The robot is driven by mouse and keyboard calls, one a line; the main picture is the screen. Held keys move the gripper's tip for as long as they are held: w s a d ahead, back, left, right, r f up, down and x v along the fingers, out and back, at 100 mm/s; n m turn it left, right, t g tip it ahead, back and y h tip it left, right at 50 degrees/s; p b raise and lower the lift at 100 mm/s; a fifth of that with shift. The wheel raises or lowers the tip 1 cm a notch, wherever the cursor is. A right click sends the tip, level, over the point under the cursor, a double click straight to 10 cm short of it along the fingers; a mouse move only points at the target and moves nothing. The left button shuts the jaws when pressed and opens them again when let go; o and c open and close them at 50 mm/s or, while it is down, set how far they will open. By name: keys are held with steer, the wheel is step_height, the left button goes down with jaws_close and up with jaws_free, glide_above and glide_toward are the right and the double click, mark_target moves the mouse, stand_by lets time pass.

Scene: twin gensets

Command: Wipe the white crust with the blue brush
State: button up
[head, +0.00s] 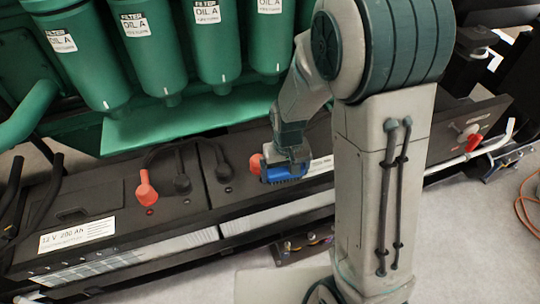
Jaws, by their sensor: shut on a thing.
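My gripper (293,154) is shut on the blue brush (284,174) and points down over the middle of the black battery row. The brush is at the battery top, right beside a red terminal cap (255,164). I cannot tell whether its bristles touch the surface. I cannot make out the white crust for certain; any crust under the brush is hidden by the brush and gripper. A small pale patch (467,131) shows near a red part at the far right end of the row, but I cannot tell what it is.
Several green oil filters (145,45) hang behind the batteries. A raised red terminal cap (146,189) and black cables (182,183) stand left of the brush. A pale rail (440,166) runs along the right front.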

mark_target(272, 171)
steer(key=a, duration=0.1)
steer(key=s+a, duration=0.1)
steer(key=a, duration=0.1)
steer(key=shift+a, duration=0.4)
steer(key=shift+w+d, duration=0.2)
steer(key=shift+d, duration=0.3)
steer(key=shift+w+d, duration=0.2)
steer(key=shift+d, duration=0.3)
steer(key=shift+w+d, duration=0.25)
steer(key=shift+d, duration=0.55)
steer(key=shift+w+d, duration=0.2)
steer(key=shift+d, duration=0.65)
steer(key=shift+w+d, duration=0.25)
steer(key=shift+d, duration=0.55)
steer(key=shift+a, duration=0.2)
steer(key=shift+s+a, duration=0.3)
steer(key=shift+a, duration=0.7)
steer(key=shift+s+a, duration=0.3)
steer(key=shift+a, duration=0.65)
steer(key=shift+s+a, duration=0.3)
steer(key=shift+a, duration=0.7)
steer(key=shift+s+a+r+p, duration=0.1)
steer(key=shift+a+r+p, duration=0.15)
steer(key=shift+p, duration=0.05)
step_height(272, 171, up, 3)
steer(key=shift+d+r+p, duration=0.1)
steer(key=shift+r+p, duration=0.1)
steer(key=shift+p, duration=0.75)
steer(key=shift+r+p, duration=1.65)
steer(key=shift+r, duration=0.55)
